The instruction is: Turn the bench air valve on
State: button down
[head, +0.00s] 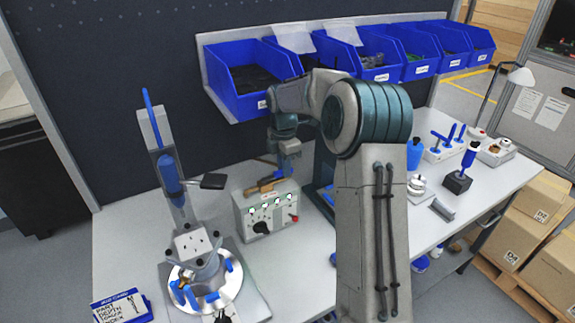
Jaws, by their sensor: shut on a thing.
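My gripper (273,178) points down at the back top edge of a grey control box (268,215), in the middle of the bench. It is shut on a small part there, which looks like the handle of the air valve. A brass-orange piece (252,189), which seems to be the valve, shows just left of the fingers. The fingers are small and partly hidden, so the handle's angle cannot be told. The box front has several lit green-white spots, a black knob (261,227) and a red button (295,218).
A press with a blue handle (170,175) and a round fixture (205,275) stand left of the box. Blue bins (250,80) line the back wall. My arm hides the bench's middle right. Tools and a blue-topped stand (458,180) lie further right.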

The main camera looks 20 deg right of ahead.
jog(key=shift+r, duration=0.1)
jog(key=c, duration=1.3)
grip_release()
jog(key=shift+a, duration=0.1)
jog(key=shift+c, duration=0.2)
